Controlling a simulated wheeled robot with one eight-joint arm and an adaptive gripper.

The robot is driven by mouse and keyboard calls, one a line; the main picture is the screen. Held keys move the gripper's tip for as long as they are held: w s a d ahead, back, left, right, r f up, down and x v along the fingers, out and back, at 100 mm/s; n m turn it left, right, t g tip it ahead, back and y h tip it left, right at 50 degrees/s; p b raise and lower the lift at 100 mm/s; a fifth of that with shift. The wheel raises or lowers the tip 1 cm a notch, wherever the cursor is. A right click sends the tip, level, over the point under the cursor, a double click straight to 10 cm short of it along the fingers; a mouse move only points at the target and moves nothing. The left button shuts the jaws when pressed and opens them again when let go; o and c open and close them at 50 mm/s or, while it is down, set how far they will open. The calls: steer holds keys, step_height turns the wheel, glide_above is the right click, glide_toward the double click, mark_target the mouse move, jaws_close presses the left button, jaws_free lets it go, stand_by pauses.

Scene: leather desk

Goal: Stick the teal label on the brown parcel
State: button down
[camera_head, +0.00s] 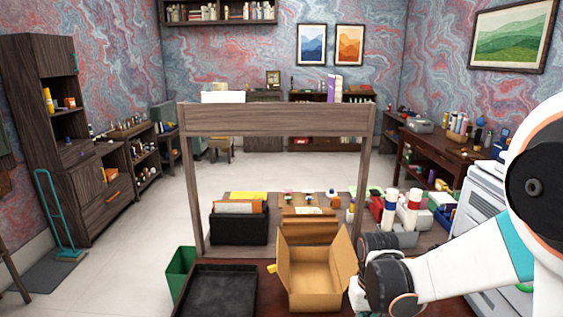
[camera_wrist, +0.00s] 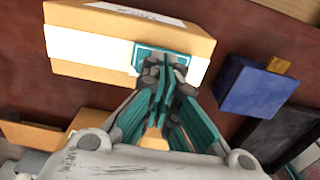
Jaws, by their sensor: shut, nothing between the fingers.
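The brown parcel (camera_wrist: 110,30) lies closed near the top of the wrist view, with a broad white band (camera_wrist: 85,52) along its near side and a white printed patch on top. In the head view the parcel and label cannot be made out, and my fingers are hidden.
An open cardboard box (camera_head: 312,283) and a black tray (camera_head: 215,291) stand on the brown desk. A blue box (camera_wrist: 252,86) sits right of the parcel in the wrist view. A wooden frame (camera_head: 280,118) rises behind, with a black file holder (camera_head: 238,228) beyond.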

steer(key=shift+f+b, duration=0.65)
steer(key=shift+f, duration=0.2)
stand_by(0.4)
stand_by(0.4)
steer(key=shift+r+p, duration=2.45)
steer(key=shift+r, duration=1.1)
steer(key=shift+r, duration=0.1)
steer(key=s+r+t+b, duration=0.1)
steer(key=s+r+t, duration=0.6)
steer(key=s+r, duration=0.6)
steer(key=shift+s+r+b, duration=0.15)
steer(key=shift+s+b, duration=0.25)
steer(key=shift+s, duration=0.6)
